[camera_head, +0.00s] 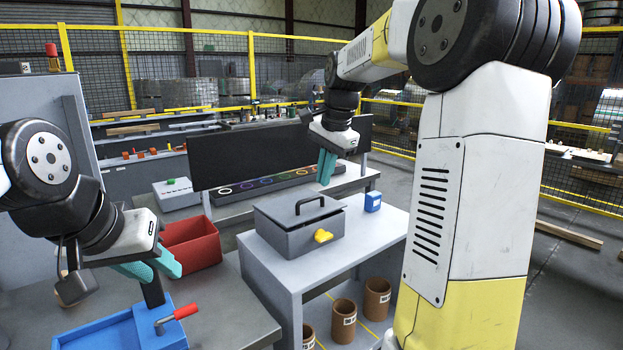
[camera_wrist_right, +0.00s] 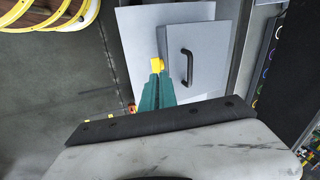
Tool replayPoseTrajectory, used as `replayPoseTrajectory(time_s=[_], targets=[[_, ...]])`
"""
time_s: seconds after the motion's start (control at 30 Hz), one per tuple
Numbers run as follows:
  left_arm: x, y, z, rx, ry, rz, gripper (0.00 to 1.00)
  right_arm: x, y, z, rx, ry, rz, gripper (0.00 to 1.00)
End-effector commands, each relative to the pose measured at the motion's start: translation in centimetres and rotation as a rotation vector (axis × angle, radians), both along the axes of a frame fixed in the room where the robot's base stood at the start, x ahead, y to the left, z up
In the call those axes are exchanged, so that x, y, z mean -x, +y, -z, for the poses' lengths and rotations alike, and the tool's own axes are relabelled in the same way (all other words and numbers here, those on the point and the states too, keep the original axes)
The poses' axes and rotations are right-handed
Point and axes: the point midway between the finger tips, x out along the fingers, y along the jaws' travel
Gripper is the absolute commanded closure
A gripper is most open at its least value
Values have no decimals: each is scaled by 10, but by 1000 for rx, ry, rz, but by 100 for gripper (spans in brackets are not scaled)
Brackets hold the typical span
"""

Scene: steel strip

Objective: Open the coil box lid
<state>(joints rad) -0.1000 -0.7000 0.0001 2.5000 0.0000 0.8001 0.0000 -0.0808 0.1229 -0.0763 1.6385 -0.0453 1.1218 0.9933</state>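The grey coil box (camera_head: 290,238) stands on a light table. Its flat lid (camera_head: 285,207) is down, with a black arched handle (camera_head: 310,203) on top. A yellow latch (camera_head: 322,236) is on the box's front. In the right wrist view the lid (camera_wrist_right: 207,45), handle (camera_wrist_right: 188,68) and latch (camera_wrist_right: 157,63) show beyond my fingertips. My right gripper (camera_head: 326,168) is above the box, apart from it; its teal fingers (camera_wrist_right: 157,90) look shut, with nothing visible between them. My left gripper (camera_head: 152,268) is open and empty, by a dark post on the left bench.
A blue block (camera_head: 372,201) stands right of the box. A red bin (camera_head: 192,245) and a blue tray fixture (camera_head: 120,332) with a red-handled lever (camera_head: 180,313) are on the left bench. Brown cylinders (camera_head: 343,320) stand below the table. A black panel (camera_head: 235,158) stands behind.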

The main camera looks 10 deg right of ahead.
Motion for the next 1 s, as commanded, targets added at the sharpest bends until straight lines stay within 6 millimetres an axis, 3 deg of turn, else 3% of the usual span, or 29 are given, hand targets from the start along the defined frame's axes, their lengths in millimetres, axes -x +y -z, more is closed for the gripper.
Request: replayPoseTrajectory(time_s=[0.17, 0.4, 0.6, 0.77, 1.0], targets=[[0, 0, 0, 0, 0, 0, 67, -10, -4, 10, -136, 2, 303, 100], [0, 0, 0, 0, 0, 0, 67, -34, -22, 25, -488, 40, 1037, 100], [0, 0, 0, 0, 0, 0, 67, -47, -37, 31, -700, 84, 1447, 100], [0, 0, 0, 0, 0, 0, 67, -52, -41, 35, -755, 100, 1553, 100], [0, 0, 0, 0, 0, 0, 67, -69, -32, 66, -753, 103, 1555, 100]])
